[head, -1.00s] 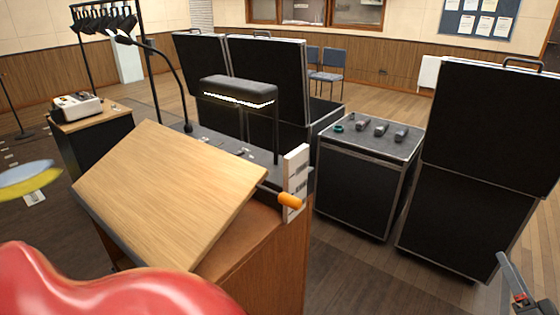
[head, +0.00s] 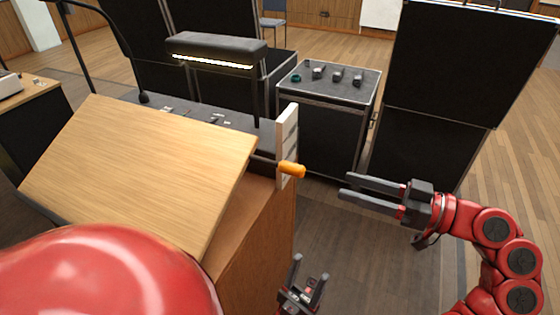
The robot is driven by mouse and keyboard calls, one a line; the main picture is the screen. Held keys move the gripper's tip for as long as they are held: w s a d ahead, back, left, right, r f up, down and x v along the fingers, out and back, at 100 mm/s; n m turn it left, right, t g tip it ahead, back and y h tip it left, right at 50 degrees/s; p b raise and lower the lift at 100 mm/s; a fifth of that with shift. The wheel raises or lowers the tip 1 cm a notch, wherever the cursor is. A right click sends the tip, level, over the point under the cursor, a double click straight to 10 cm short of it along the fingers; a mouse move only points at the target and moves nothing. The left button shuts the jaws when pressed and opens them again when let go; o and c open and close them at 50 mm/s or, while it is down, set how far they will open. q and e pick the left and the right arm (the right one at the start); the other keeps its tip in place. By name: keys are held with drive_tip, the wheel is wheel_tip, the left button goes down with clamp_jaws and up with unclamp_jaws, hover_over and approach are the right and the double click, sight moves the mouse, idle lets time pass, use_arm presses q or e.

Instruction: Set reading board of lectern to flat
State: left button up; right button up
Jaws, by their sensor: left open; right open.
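The reading board (head: 145,165) of the lectern is a light wood panel, tilted, on a brown wooden body (head: 258,245). An orange handle (head: 292,170) sticks out at its right side, beside an upright white marked plate (head: 289,135); the markings are too small to read. My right gripper (head: 346,186) is open and empty, to the right of the orange handle and apart from it, fingers pointing left toward it. My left gripper (head: 309,267) is open and empty, low beside the lectern body, fingers pointing up. The board's near left part is hidden behind my red body.
A lamp (head: 215,48) and a gooseneck microphone stand behind the board. A black case (head: 325,120) with several small items on top stands behind the handle. Tall black cases (head: 465,65) stand at the right. Floor between lectern and cases is clear.

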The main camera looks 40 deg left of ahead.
sight(280, 165)
drive_tip(key=p+x, duration=0.3)
drive_tip(key=x, duration=1)
drive_tip(key=shift+r, duration=0.15)
drive_tip(key=shift+x, duration=0.75)
drive_tip(key=shift+w, duration=0.1)
clamp_jaws()
